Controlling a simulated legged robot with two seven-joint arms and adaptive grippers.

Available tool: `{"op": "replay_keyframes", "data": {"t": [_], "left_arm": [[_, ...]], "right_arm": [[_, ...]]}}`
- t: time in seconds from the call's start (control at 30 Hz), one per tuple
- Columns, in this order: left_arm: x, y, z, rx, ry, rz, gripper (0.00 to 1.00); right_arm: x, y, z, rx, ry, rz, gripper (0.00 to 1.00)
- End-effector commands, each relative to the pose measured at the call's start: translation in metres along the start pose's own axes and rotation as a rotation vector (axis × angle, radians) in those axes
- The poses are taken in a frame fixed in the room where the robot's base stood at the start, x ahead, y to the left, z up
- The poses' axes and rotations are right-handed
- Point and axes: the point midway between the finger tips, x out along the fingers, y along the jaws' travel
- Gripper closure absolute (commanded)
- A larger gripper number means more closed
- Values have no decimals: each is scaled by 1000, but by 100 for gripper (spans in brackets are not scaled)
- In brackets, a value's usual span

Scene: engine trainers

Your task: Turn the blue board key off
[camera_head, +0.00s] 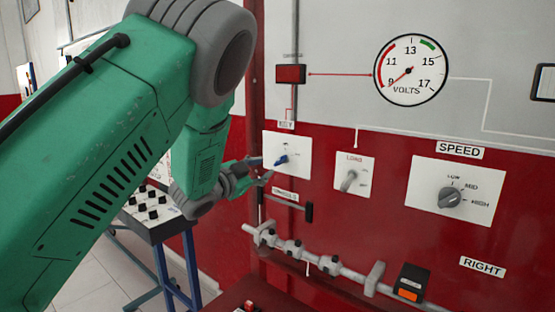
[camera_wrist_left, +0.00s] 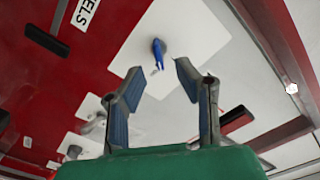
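The blue board key (camera_head: 281,160) sits on a white plate (camera_head: 300,146) under the "KEY" label, on the red and white board. In the left wrist view the blue key (camera_wrist_left: 158,52) stands out from its white plate, ahead of the fingers. My left gripper (camera_head: 265,170) is just left of and below the key in the head view, apart from it. In the left wrist view my left gripper (camera_wrist_left: 162,75) is open, with nothing between its fingers. My right gripper is not in view.
A load switch (camera_head: 348,181) and a speed knob (camera_head: 450,197) are to the right. A voltmeter (camera_head: 411,69) hangs above. A grey pipe rail (camera_head: 330,265) runs along the board below. A blue-legged stand with a control box (camera_head: 150,212) is at the left.

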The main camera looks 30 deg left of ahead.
Motion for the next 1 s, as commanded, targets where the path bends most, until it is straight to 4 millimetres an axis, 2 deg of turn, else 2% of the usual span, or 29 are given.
{"op": "replay_keyframes", "data": {"t": [0.1, 0.33, 0.5, 0.77, 0.83, 0.87, 1.0], "left_arm": [[26, 0, -4, 3, 3, 2, 72], [58, -2, 0, 0, 2, 0, 72], [67, -2, 2, -3, 0, -1, 72], [68, -2, 1, -1, 1, -1, 72], [68, -2, 0, -1, 1, -1, 93], [68, -1, 0, 0, 1, -1, 100], [69, -1, -2, 2, 3, -2, 100]], "right_arm": [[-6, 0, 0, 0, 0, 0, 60], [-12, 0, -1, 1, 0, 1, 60], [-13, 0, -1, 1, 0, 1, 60], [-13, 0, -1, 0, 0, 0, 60], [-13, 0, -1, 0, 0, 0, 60], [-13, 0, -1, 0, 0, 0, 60], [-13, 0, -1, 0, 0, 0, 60]]}}
